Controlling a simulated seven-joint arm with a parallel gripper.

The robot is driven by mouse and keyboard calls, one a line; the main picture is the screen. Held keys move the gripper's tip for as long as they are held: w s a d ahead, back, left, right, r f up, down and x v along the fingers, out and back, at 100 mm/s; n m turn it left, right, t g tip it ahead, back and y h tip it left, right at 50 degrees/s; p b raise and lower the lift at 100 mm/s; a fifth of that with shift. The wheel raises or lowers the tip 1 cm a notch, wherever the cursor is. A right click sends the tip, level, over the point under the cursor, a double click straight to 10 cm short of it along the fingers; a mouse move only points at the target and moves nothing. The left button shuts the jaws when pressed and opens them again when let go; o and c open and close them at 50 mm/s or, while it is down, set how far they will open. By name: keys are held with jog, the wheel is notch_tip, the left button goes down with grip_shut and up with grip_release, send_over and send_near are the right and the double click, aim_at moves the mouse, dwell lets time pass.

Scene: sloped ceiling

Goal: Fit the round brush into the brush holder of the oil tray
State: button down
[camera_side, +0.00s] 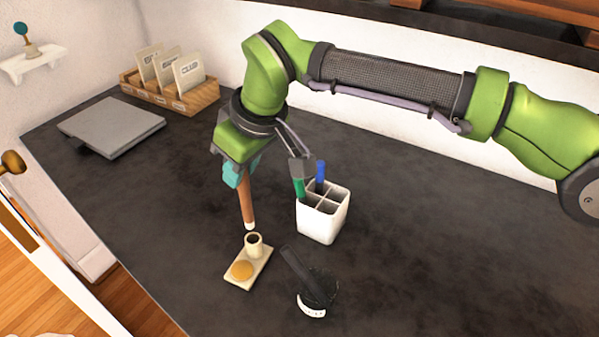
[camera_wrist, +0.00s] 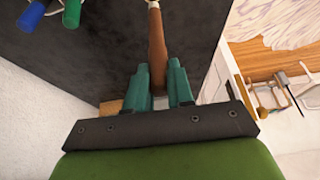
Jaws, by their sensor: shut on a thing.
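My gripper (camera_side: 238,174) has teal fingers and is shut on the round brush (camera_side: 248,205), which has a brown handle and a pale lower end. The brush hangs almost upright, slightly tilted, with its pale end down. The oil tray (camera_side: 262,268) is a small cream plate on the dark counter, with an amber round patch and a short cup-shaped brush holder (camera_side: 253,246). The brush end appears just above or behind the holder's rim; the exact gap is unclear. In the wrist view the brush (camera_wrist: 157,45) runs up from between the fingers (camera_wrist: 159,78); the tray is not visible there.
A white divided pen cup (camera_side: 322,222) with green and blue pens stands close to the right. A black handled object (camera_side: 318,287) lies right of the tray. A grey laptop-like slab (camera_side: 112,125) and a wooden card box (camera_side: 198,97) are farther back.

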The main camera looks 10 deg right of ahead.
aim_at(250, 196)
notch_tip(250, 196, down, 8)
jog(key=shift+r, duration=0.1)
dwell(0.4)
jog(key=c, duration=1)
grip_release()
